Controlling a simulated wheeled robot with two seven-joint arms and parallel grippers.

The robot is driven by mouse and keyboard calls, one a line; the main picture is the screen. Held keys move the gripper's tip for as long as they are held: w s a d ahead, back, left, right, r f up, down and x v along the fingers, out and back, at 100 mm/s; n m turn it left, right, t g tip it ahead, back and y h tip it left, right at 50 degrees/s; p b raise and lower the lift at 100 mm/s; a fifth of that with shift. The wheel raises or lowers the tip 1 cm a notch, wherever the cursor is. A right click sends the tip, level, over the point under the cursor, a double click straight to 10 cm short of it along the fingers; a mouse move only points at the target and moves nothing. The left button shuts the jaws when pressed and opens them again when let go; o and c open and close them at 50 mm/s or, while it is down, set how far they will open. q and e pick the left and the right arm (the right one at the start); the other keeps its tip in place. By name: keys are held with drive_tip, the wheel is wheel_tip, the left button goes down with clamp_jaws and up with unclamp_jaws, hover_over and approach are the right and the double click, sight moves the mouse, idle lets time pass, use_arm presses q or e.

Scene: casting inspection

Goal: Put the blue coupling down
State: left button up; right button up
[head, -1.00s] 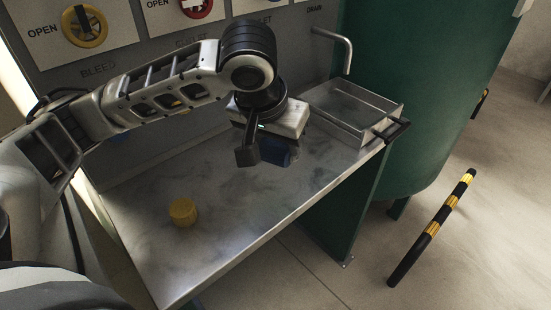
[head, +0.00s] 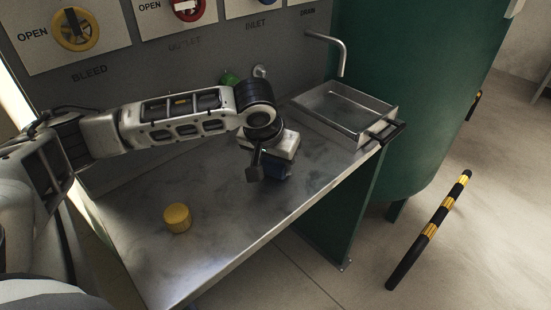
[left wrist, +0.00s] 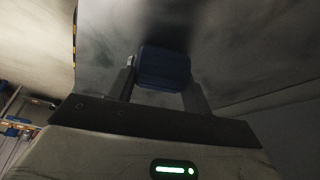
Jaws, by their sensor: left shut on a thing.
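The blue coupling (head: 278,170) is between the fingers of my left gripper (head: 266,172), low over the metal bench (head: 226,215). In the left wrist view the coupling (left wrist: 164,68) sits between the two dark fingers (left wrist: 160,85), which are shut on it. I cannot tell whether its underside touches the bench. The gripper body hides part of it in the head view. My right gripper is not in view.
A yellow cylinder (head: 177,218) stands on the bench's front left part. A metal tray (head: 347,110) with a dark handle sits at the back right. A bent drain pipe (head: 340,50) hangs above it. A green object (head: 230,78) is by the back panel. The bench between is clear.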

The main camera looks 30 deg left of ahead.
use_arm(q)
drive_tip(key=shift+f, duration=0.1)
drive_tip(key=o, duration=1)
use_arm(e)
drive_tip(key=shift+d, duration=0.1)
